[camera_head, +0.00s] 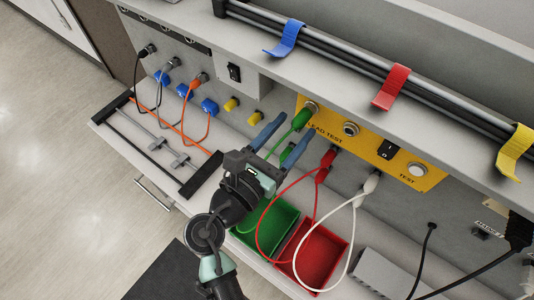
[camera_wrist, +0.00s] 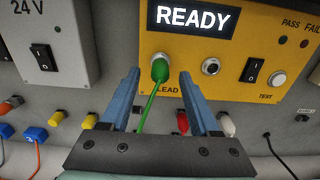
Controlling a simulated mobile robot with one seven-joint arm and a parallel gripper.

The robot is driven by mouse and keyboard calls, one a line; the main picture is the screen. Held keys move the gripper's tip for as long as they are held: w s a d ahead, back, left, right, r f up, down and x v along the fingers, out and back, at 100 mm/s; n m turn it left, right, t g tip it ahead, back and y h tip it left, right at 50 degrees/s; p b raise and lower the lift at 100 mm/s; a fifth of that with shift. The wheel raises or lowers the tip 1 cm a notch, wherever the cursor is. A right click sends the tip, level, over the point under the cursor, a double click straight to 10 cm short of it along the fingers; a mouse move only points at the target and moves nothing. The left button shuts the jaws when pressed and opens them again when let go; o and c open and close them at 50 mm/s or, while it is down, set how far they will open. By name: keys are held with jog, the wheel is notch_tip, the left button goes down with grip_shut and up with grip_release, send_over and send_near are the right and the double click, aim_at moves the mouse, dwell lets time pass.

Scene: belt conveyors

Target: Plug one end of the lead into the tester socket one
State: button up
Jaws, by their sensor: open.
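The yellow tester panel (camera_head: 370,150) has two round sockets. A green plug (camera_wrist: 159,70) sits in the left socket, above the word LEAD in the wrist view; it also shows in the head view (camera_head: 301,119).
A red lead (camera_head: 325,162) and a white lead (camera_head: 370,184) hang from the wall below the panel. A green tray (camera_head: 293,211) and a red tray (camera_head: 342,244) lie beneath. The screen reads READY (camera_wrist: 193,18). A black-ended rack (camera_head: 203,174) lies left.

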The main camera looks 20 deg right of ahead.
jog(key=b+v, duration=0.2)
jog(key=v, duration=0.8)
jog(key=shift+s+a+b, duration=0.25)
jog(key=shift+b, duration=0.1)
jog(key=w+a+r+m+t+y+b, duration=0.2)
jog(key=w+r+m+t+y, duration=0.45)
jog(key=w+r+m, duration=0.7)
jog(key=s+a+r+m+t+y, duration=0.1)
jog(key=s+r+m+t+y, duration=0.1)
jog(key=r, duration=0.7)
jog(key=s+a+r+m+t+y+b, duration=0.1)
jog(key=s+r+m+t+y, duration=0.2)
jog(key=r, duration=0.6)
jog(key=s+a+r+m+t+y, duration=0.1)
jog(key=s+r+m+t+y, duration=0.1)
jog(key=s+r+m+t, duration=0.3)
notch_tip(320, 180, up, 4)
jog(key=shift+s+r+m+y, duration=0.1)
jog(key=shift+s+m+y, duration=0.25)
jog(key=shift+s+m, duration=0.6)
jog(key=shift+w, duration=0.15)
